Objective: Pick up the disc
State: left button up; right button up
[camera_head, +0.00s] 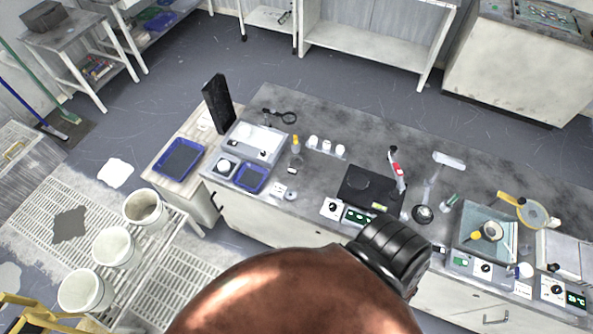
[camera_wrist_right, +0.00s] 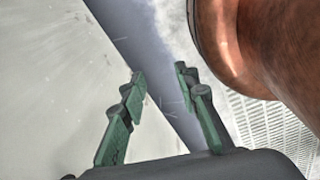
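A small pale round piece (camera_head: 291,195) lies near the front edge of the grey bench, beside the blue tray; it may be the disc, but it is too small to be sure. A dark polishing machine (camera_head: 360,183) with a dark flat top stands right of it. My right gripper (camera_wrist_right: 160,74) shows in the right wrist view with its two green-padded fingers apart and nothing between them. It is beside a pale panel, with the floor beyond. Neither gripper shows in the head view, where my copper and black arm covers the lower middle.
Several white buckets (camera_head: 116,247) stand at the left. Bare bench lies behind the cups.

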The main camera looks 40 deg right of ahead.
aim_at(245, 131)
jog(key=u, duration=0.95)
jog(key=i, duration=0.9)
jog(key=z, duration=3.15)
jog(key=i, duration=0.5)
jog(key=z, duration=0.05)
